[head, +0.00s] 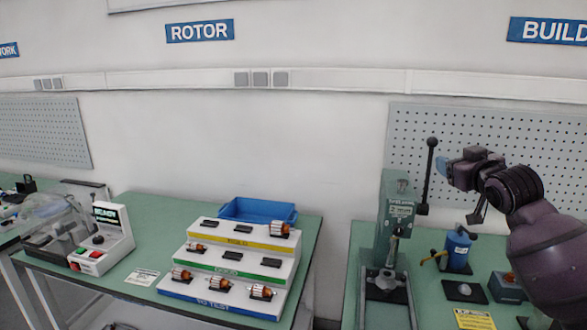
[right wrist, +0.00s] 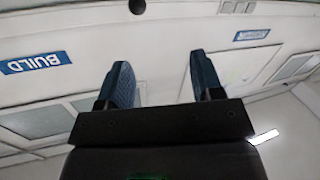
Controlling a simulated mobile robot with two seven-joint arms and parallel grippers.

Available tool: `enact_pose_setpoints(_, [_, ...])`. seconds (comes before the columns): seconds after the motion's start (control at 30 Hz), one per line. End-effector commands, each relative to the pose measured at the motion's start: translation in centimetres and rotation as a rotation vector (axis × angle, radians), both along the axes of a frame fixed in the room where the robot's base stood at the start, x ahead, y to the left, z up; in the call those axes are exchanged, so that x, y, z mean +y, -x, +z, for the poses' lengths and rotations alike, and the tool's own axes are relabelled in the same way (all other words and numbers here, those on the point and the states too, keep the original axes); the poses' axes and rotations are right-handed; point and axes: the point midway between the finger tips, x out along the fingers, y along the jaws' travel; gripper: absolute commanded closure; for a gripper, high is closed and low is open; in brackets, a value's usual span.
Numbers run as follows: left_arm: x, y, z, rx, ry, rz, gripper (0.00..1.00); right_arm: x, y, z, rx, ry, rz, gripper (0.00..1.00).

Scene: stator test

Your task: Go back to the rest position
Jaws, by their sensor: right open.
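My right gripper (head: 445,172) is raised over the right-hand bench in the head view, with its purple arm coming in from the right edge. In the right wrist view the two blue fingers (right wrist: 158,85) stand well apart with nothing between them. That view faces the wall and ceiling, with the BUILD sign (right wrist: 36,62) showing at a tilt. The gripper is near the black-knobbed lever of the green press (head: 392,225); I cannot tell the exact gap. My left gripper is in neither view.
The right bench also bears a blue bottle-like device (head: 458,250). The left bench (head: 140,215) bears a tiered rack (head: 228,288) with several rotors, a blue tray (head: 257,209) and a test unit (head: 104,243). A gap separates the benches. Space above the left bench is clear.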

Motion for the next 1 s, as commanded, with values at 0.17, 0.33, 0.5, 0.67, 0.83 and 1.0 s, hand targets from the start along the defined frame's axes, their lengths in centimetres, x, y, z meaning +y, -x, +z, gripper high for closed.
enact_pose_setpoints(0.17, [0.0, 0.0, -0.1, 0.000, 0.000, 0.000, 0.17, 2.3, 2.7, -9.5, -0.022, 0.048, 0.026, 0.40])
enact_pose_setpoints(0.33, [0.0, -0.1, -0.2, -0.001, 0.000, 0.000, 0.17, 4.1, 6.5, -17.6, -0.013, 0.066, 0.041, 0.40])
enact_pose_setpoints(0.5, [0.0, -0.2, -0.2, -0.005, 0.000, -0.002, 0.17, 5.6, 11.4, -25.0, 0.026, 0.061, 0.041, 0.40])
enact_pose_setpoints(0.67, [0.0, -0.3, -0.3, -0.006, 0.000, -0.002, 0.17, 6.7, 16.7, -31.3, 0.093, 0.034, 0.028, 0.40])
enact_pose_setpoints(0.83, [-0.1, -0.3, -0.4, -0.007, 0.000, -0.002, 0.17, 7.7, 23.0, -37.6, 0.207, -0.011, -0.006, 0.40])
enact_pose_setpoints(1.0, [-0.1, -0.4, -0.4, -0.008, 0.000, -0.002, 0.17, 8.5, 29.8, -43.3, 0.346, -0.076, -0.052, 0.40])
